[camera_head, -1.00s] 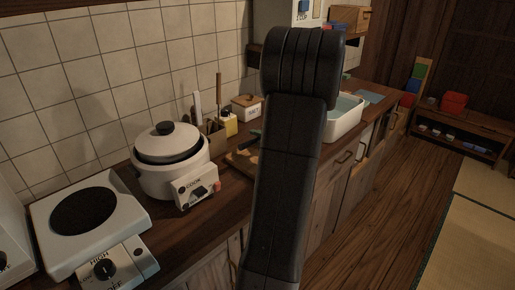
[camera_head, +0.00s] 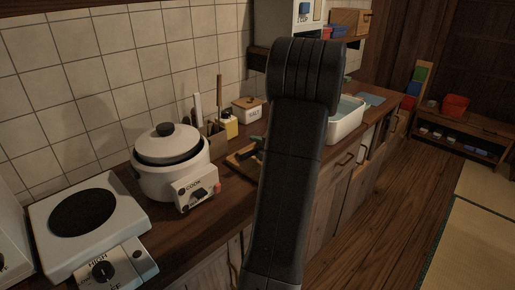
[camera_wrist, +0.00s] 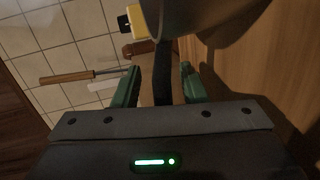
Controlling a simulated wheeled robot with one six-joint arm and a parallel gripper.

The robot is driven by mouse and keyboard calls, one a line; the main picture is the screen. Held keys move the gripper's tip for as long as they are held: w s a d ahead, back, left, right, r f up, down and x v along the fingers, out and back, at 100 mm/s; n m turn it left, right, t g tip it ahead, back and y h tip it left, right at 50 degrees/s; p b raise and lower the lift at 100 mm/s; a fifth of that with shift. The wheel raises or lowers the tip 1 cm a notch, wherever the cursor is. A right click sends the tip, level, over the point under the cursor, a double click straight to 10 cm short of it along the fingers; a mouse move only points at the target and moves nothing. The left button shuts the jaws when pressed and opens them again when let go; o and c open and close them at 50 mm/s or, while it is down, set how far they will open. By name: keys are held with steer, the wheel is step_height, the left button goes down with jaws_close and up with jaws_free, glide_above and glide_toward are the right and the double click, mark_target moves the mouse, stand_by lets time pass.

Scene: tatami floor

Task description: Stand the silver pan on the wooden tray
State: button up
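The silver pan (camera_wrist: 215,22) shows as a grey curved side at the top of the wrist view. Its black handle (camera_wrist: 162,82) runs down between the green fingers of my gripper (camera_wrist: 160,70). The fingers stand apart with a gap on each side of the handle. In the head view my gripper (camera_head: 256,146) is partly hidden behind my arm, and I cannot make out the pan there. A flat wooden board (camera_head: 238,163), perhaps the wooden tray, lies on the counter beside my arm, mostly hidden.
A white rice cooker (camera_head: 172,165) and a hot plate (camera_head: 85,215) stand on the counter at left. A utensil holder (camera_head: 215,133), a yellow container (camera_head: 229,126) and a salt box (camera_head: 248,110) stand by the tiled wall. A white sink basin (camera_head: 346,120) is to the right.

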steer(key=p+v, duration=0.1)
steer(key=v, duration=1.1)
steer(key=shift+w, duration=0.1)
steer(key=b+x, duration=0.1)
steer(key=x, duration=1.1)
steer(key=shift+f, duration=0.15)
